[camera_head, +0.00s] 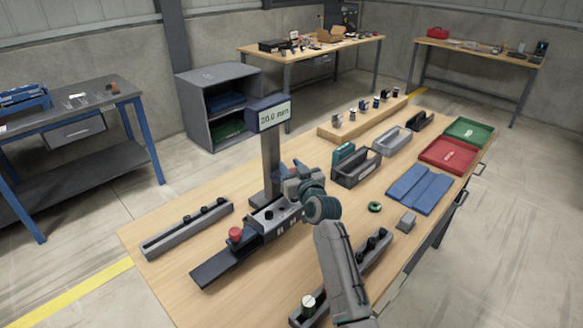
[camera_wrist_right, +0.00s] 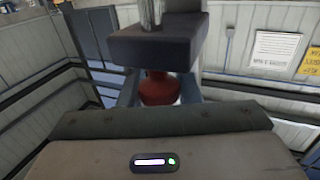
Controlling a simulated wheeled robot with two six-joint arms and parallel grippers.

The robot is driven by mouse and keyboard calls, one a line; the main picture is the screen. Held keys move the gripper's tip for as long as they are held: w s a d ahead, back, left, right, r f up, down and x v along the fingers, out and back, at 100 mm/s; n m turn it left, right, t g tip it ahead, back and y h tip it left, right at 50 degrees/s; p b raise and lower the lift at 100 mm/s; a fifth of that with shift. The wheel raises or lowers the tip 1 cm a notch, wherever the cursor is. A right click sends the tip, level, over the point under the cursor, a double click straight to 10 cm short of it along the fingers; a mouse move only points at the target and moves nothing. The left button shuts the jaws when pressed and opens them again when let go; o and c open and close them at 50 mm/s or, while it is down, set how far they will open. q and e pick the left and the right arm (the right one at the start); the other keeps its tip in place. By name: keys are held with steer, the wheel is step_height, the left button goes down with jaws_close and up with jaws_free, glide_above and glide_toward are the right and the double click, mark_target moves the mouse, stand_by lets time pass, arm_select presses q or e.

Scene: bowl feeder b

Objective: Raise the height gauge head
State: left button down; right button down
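The height gauge (camera_head: 270,165) stands upright on the wooden table, with a dark column and a tilted display (camera_head: 269,113) at its top reading 20.0 mm. My right gripper (camera_head: 290,178) is at the lower part of the column, partly hidden by my own wrist. In the right wrist view a dark block (camera_wrist_right: 155,42) with a metal rod above it stands over a red knob (camera_wrist_right: 160,88). Blue-grey finger parts show on both sides of the knob; whether they grip it is not clear. My left gripper is not in view.
A red button (camera_head: 235,234) sits on the dark base unit in front of the column. Grey rails (camera_head: 188,229) lie left and right of it. A dark bin (camera_head: 357,168), blue cloths (camera_head: 419,187), a green ring (camera_head: 375,207) and a grey block (camera_head: 406,222) lie to the right.

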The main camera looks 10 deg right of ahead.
steer(key=shift+r+p, duration=1.45)
steer(key=shift+r, duration=0.95)
steer(key=c, duration=1.1)
jaws_free()
steer(key=shift+o, duration=0.2)
steer(key=shift+f, duration=0.1)
steer(key=shift+s+f, duration=0.15)
steer(key=shift+s, duration=0.1)
steer(key=s+d+b, duration=0.2)
steer(key=s+b, duration=0.1)
steer(key=s, duration=0.7)
steer(key=shift+b, duration=0.35)
